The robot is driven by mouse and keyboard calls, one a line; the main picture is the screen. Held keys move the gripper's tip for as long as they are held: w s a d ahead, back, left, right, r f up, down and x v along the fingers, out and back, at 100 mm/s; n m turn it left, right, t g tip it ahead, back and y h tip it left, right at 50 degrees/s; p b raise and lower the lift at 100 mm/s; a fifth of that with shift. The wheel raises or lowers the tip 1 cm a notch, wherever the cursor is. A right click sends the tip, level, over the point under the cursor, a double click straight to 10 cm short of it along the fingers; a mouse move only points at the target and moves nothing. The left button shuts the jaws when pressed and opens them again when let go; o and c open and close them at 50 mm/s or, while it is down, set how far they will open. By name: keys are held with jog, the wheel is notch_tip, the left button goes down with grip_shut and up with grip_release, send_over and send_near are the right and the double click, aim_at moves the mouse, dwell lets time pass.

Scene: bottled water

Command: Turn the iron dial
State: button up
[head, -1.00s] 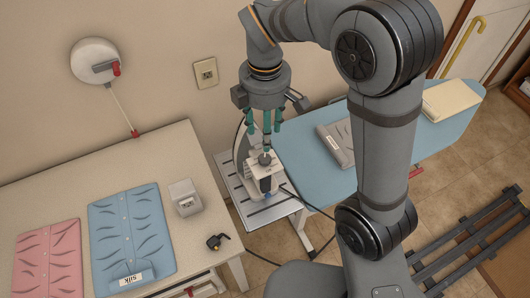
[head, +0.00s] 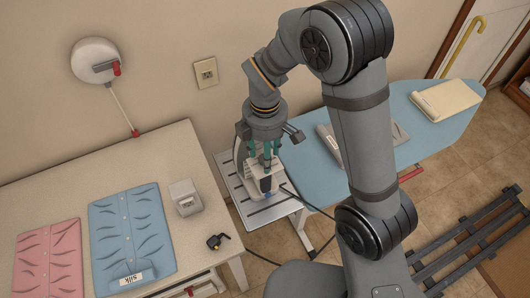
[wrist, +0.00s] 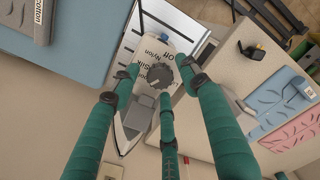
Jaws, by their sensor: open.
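The white and grey iron (head: 242,176) stands on a slatted metal stand in the head view. In the wrist view its pale face (wrist: 150,48) carries the words "Nylon", "Off" and part of "Silk" around a dark grey round dial (wrist: 160,76). My gripper (head: 266,163) is directly over the iron, with its green fingers pointing down. In the wrist view the three fingers of my gripper (wrist: 164,84) are spread around the dial. I cannot tell whether any fingertip touches it. The dial is hidden in the head view.
A blue ironing board (head: 300,178) with a folded grey garment is to the right. A black cord runs from the iron toward the floor.

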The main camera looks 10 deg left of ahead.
jog(key=shift+c, duration=1.1)
grip_shut()
jog(key=shift+n, duration=0.4)
jog(key=n, duration=0.3)
jog(key=shift+n, duration=0.4)
jog(key=n+p, duration=0.1)
jog(key=n, duration=0.4)
jog(key=shift+o, duration=0.8)
grip_release()
